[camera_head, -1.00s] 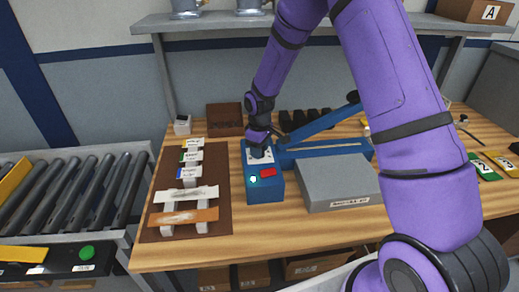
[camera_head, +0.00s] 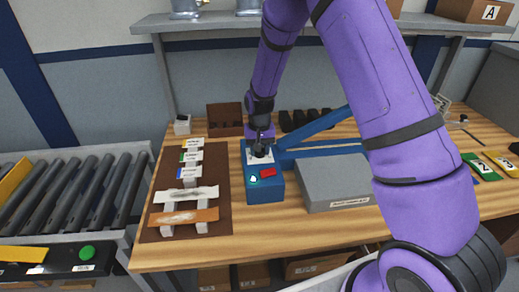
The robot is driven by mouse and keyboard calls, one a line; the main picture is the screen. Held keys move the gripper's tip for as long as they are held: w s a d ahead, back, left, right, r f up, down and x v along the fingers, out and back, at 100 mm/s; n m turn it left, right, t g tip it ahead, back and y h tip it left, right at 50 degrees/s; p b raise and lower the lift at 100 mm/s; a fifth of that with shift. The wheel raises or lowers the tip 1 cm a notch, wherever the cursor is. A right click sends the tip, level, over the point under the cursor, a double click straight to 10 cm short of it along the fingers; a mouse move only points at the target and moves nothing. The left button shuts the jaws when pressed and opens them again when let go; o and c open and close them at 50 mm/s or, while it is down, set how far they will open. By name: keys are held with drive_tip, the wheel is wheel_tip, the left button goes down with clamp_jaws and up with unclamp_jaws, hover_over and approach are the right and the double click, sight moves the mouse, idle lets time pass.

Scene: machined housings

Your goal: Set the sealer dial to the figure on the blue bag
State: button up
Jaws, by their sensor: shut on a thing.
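The blue sealer (camera_head: 265,192) stands on the wooden bench, with a white dial plate (camera_head: 251,161) on top, a lit round light and a red switch in front. My gripper (camera_head: 260,152) points down onto the dial on that plate and is shut on it. The dial's setting is hidden or too small to read. A blue sealer arm (camera_head: 318,125) slants up to the right. On the brown mat (camera_head: 158,217) at left, a blue-marked bag (camera_head: 188,173) lies in a row with other bags; its figure is too small to read.
A grey box (camera_head: 335,183) stands right of the sealer. A brown bin (camera_head: 224,117) and dark blocks (camera_head: 300,119) stand behind it. Numbered yellow and green cards (camera_head: 481,167) lie at far right. A roller conveyor (camera_head: 70,195) runs at left. My arm covers the right middle.

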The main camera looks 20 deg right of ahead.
drive_tip(key=m, duration=0.4)
drive_tip(key=shift+m, duration=0.3)
idle(0.5)
drive_tip(key=o, duration=0.9)
wheel_tip(320, 180, up, 11)
drive_tip(key=shift+f, duration=0.1)
